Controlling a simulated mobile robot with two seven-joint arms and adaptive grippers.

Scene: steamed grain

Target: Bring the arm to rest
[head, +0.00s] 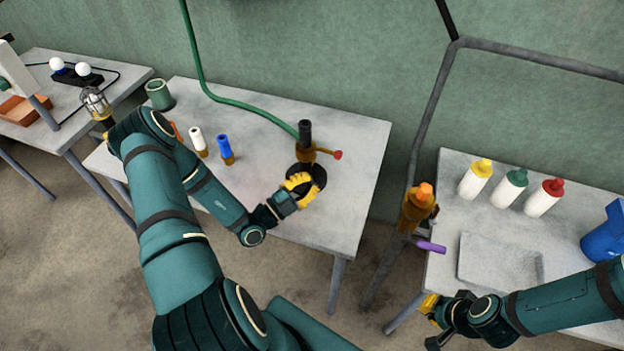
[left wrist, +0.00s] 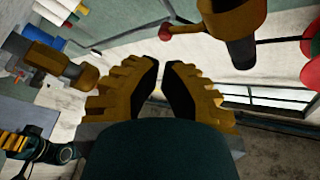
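My left arm reaches over the middle table (head: 352,175) in the head view. Its gripper (head: 303,188) hangs by the front of the black round base (head: 317,172) of a brass stand; I cannot tell whether they touch. In the left wrist view its two ridged yellow fingers (left wrist: 161,72) have a narrow gap between the tips, with nothing held. The stand's brass body with a black end (left wrist: 238,28) is above right of them. My right gripper (head: 433,322) is by the right table's front left corner. Its fingers look apart and empty, partly hidden by the wrist.
The stand's black top (head: 304,132) and red knob (head: 338,155) rise behind my left gripper. An orange-topped brass fitting (head: 418,207) and a shallow tray (head: 500,262) are near my right arm.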

